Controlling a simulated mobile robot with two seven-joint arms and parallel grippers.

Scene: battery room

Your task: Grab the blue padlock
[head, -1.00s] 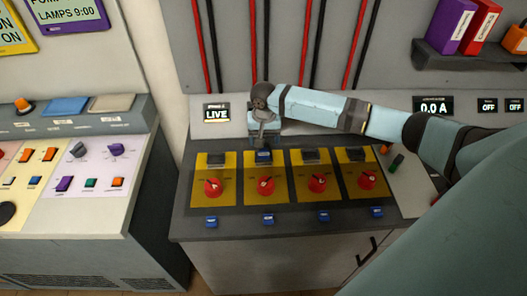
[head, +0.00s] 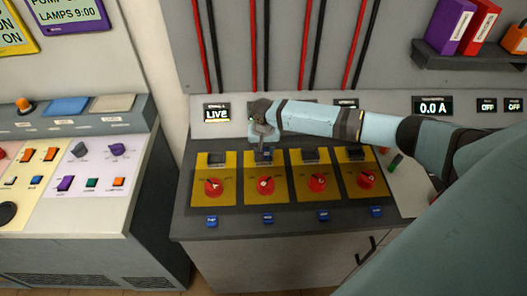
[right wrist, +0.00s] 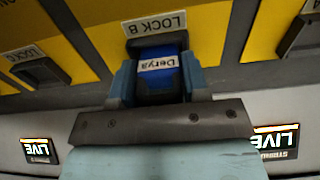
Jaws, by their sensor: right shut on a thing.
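The blue padlock (right wrist: 158,84) carries a white tag reading "Derya". It sits at the slot marked LOCK B, at the top of the second yellow plate (head: 254,196) from the left. My right gripper (right wrist: 157,80) is shut on it, with one finger on each side. In the head view, my right gripper (head: 263,148) reaches down at the same slot, and only a little of the blue padlock (head: 263,155) shows beneath it. I cannot tell whether the padlock is clear of the slot. My left gripper is not in view.
Several yellow plates with red rotary knobs (head: 317,183) line the console, and small blue pieces (head: 323,215) lie along its front edge. LIVE displays (head: 216,113) stand behind. Another console (head: 85,185) is at the left. A shelf with binders (head: 480,60) is at upper right.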

